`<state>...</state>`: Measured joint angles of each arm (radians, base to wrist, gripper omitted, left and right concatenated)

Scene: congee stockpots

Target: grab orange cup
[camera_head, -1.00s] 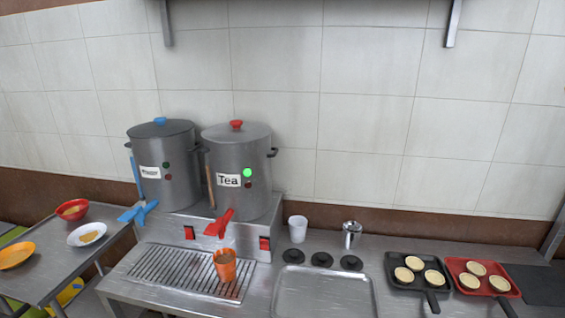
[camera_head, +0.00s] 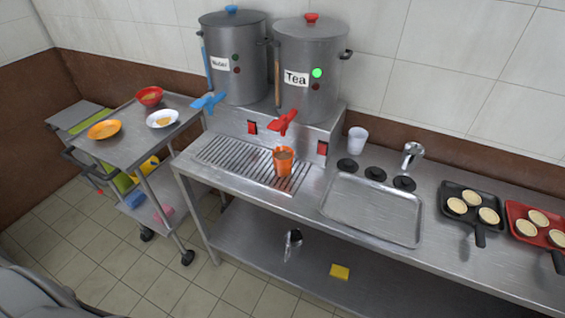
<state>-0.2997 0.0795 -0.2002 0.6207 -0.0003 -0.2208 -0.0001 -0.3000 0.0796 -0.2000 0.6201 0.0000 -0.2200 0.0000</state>
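The orange cup (camera_head: 283,162) stands upright on the slotted drip grate (camera_head: 232,160), below the red tap (camera_head: 283,122) of the pot labelled Tea (camera_head: 306,78). It holds something brownish. No gripper touches it. Neither of my grippers is in view.
The pot labelled Water (camera_head: 233,60) stands left of the tea pot. A white cup (camera_head: 357,140), a metal pitcher (camera_head: 411,155) and a shallow metal tray (camera_head: 374,208) are to the right. Black (camera_head: 452,190) and red pans hold pastries. A cart (camera_head: 128,150) with dishes stands at left.

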